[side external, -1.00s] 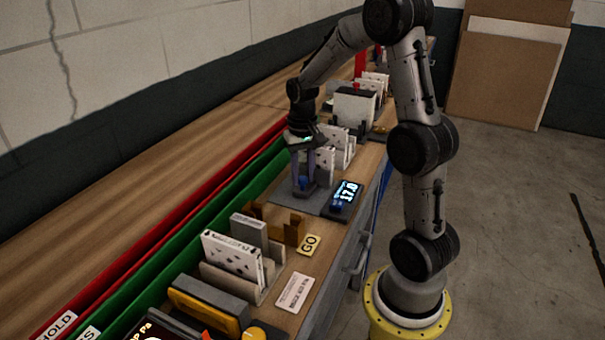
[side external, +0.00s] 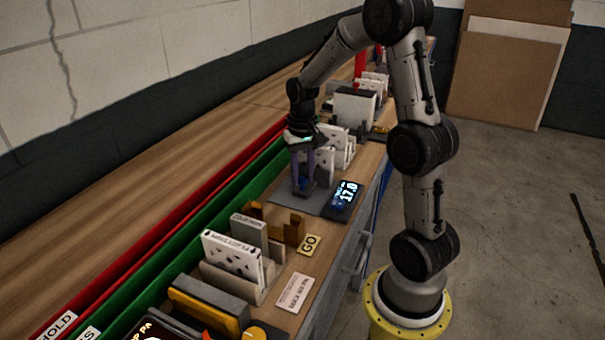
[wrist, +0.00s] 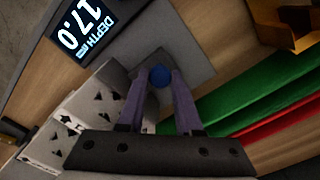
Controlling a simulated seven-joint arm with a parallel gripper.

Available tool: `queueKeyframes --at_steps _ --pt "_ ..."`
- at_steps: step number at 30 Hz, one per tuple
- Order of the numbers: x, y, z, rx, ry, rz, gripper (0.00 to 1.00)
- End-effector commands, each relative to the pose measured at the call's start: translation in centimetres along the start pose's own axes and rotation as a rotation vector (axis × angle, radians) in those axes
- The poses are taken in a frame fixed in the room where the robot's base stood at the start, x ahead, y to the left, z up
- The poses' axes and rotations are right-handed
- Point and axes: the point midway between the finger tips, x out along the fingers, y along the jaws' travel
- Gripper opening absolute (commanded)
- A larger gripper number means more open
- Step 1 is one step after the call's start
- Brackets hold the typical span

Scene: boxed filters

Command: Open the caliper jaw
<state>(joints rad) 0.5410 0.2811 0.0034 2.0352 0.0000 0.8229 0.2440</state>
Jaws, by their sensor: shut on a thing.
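My gripper (side external: 303,186) points down over a grey plate (side external: 283,198) on the bench. Its two purple fingers are shut on a small blue knob (wrist: 160,76), one finger on each side in the wrist view. I take the knob to be part of the caliper; the jaw itself is not clear to see, and the fingers hide much of it. A dark display (side external: 344,195) stands beside the plate and reads 17.0. It also shows in the wrist view (wrist: 84,28), with the word DEPTH.
White patterned boxes (side external: 340,143) stand close behind my gripper. A brown bracket (side external: 293,228), a GO label (side external: 310,244) and a boxed filter (side external: 232,256) in a holder are nearer the camera. Green (side external: 190,216) and red (side external: 170,197) channels run along the left.

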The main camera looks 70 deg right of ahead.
Motion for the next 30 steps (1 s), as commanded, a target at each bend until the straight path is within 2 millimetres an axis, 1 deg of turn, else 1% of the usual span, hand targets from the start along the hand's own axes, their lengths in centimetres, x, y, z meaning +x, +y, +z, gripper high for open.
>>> queueKeyframes --at_steps 14,17,22,30 --pt "-0.1 -0.1 -0.1 0.000 0.004 -0.001 0.00" --pt "-0.2 -0.6 0.4 -0.002 0.005 -0.002 0.00" --pt "-0.2 -2.2 2.0 -0.003 0.006 -0.002 0.00" --pt "-0.2 -2.5 2.4 0.002 0.002 -0.005 0.00"
